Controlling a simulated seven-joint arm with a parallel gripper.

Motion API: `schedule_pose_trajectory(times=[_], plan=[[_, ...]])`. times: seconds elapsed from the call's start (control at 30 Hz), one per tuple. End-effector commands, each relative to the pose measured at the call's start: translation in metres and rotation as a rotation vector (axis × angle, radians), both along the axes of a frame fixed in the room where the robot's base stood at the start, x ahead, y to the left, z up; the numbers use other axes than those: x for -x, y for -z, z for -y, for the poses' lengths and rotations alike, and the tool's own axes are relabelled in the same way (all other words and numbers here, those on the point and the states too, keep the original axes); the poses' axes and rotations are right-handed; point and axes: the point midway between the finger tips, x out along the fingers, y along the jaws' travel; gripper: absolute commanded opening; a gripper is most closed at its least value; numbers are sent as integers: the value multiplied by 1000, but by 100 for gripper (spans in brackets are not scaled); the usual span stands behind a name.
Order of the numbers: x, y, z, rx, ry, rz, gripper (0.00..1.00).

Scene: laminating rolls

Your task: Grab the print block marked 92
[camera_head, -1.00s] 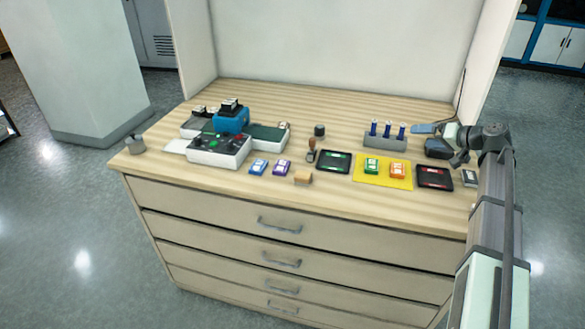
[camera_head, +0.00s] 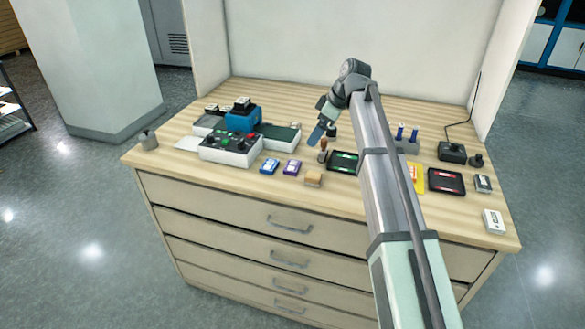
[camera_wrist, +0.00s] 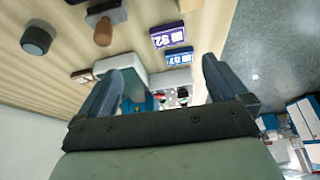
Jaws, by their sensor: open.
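The print block marked 92 (camera_wrist: 168,37) is purple with a white label and shows upside down in the wrist view. In the head view the purple block (camera_head: 292,167) lies near the front of the wooden tabletop, right of a blue block (camera_head: 269,166). The blue block also shows beside it in the wrist view (camera_wrist: 178,58), its number upside down and hard to read. My gripper (camera_head: 317,132) is above the table, up and to the right of the purple block in the head view. Its two fingers (camera_wrist: 168,78) are apart, with nothing held between them.
A wooden-handled stamp (camera_head: 323,151) stands near the purple block, with a tan block (camera_head: 313,179) in front. A machine with a blue top (camera_head: 242,118) stands left. A green ink pad (camera_head: 344,161) lies right. My arm hides part of the yellow mat (camera_head: 418,177).

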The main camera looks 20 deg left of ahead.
Motion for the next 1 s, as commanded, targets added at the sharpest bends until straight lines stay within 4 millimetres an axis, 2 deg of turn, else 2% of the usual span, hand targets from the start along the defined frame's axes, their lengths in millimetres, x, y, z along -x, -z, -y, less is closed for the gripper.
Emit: schedule_pose_trajectory(times=[0.03,0.23,0.7,1.0], plan=[[4,-2,-9,16,-26,7,100],[12,0,-21,45,-72,17,100],[13,65,-47,45,-71,17,100],[13,78,-52,44,-69,17,100]])
